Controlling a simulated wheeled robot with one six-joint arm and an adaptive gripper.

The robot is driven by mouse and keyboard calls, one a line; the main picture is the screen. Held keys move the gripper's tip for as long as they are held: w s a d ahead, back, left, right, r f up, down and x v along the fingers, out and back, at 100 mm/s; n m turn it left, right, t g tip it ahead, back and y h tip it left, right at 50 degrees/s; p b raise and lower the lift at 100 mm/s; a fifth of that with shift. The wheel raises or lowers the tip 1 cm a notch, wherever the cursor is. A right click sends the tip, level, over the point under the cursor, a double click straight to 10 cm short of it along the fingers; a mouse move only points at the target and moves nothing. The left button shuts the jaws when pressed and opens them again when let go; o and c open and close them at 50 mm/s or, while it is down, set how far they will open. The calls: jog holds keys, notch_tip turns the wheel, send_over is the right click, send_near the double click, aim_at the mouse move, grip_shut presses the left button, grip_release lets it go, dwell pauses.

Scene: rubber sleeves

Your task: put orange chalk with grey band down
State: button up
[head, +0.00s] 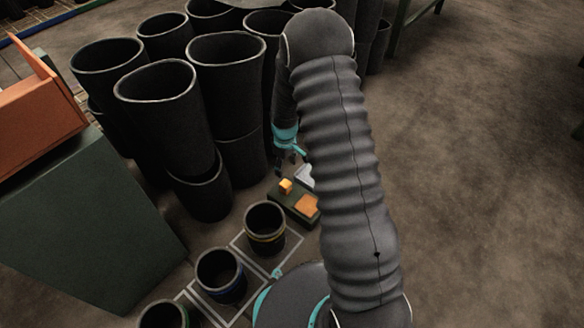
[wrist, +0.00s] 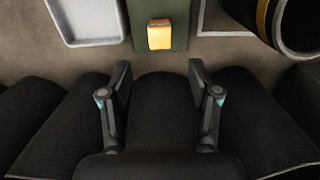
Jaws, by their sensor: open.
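My gripper (wrist: 160,80) is open, with nothing between its fingers in the wrist view. In the head view my gripper (head: 285,164) hangs beside the tall black sleeves, partly hidden by my arm. A small orange-yellow block (wrist: 159,34) is on a dark green base (wrist: 178,12), ahead of the fingertips and apart from them. The block (head: 286,186) also shows in the head view, near a flat orange patch on the same base (head: 284,203). I cannot make out a grey band on either, so I cannot tell whether one is the chalk.
Tall black sleeves (head: 165,100) crowd the space left of my gripper. Black cups with coloured bands (head: 265,228) stand on white-outlined floor squares. A pale tray (wrist: 88,20) lies beside the green base. A dark green box (head: 85,225) is at left. Open floor lies right.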

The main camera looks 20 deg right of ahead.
jog(key=s+r+m+t, duration=0.15)
jog(key=s+r, duration=0.25)
jog(key=r, duration=0.9)
jog(key=s+r+m+t, duration=0.15)
jog(key=s+r, duration=0.35)
jog(key=r, duration=0.9)
jog(key=s+r+m+t, duration=0.1)
jog(key=s+r, duration=0.4)
jog(key=s, duration=0.5)
jog(key=s+r+m+t, duration=0.1)
jog(key=s+r+m, duration=0.2)
jog(key=s+r, duration=0.3)
jog(key=s, duration=0.5)
jog(key=shift+s+t, duration=0.15)
jog(key=shift+t, duration=0.15)
jog(key=shift+r, duration=0.2)
notch_tip(320, 180, up, 8)
jog(key=p, duration=0.7)
jog(key=shift+f+p, duration=0.2)
jog(key=shift+p, duration=0.2)
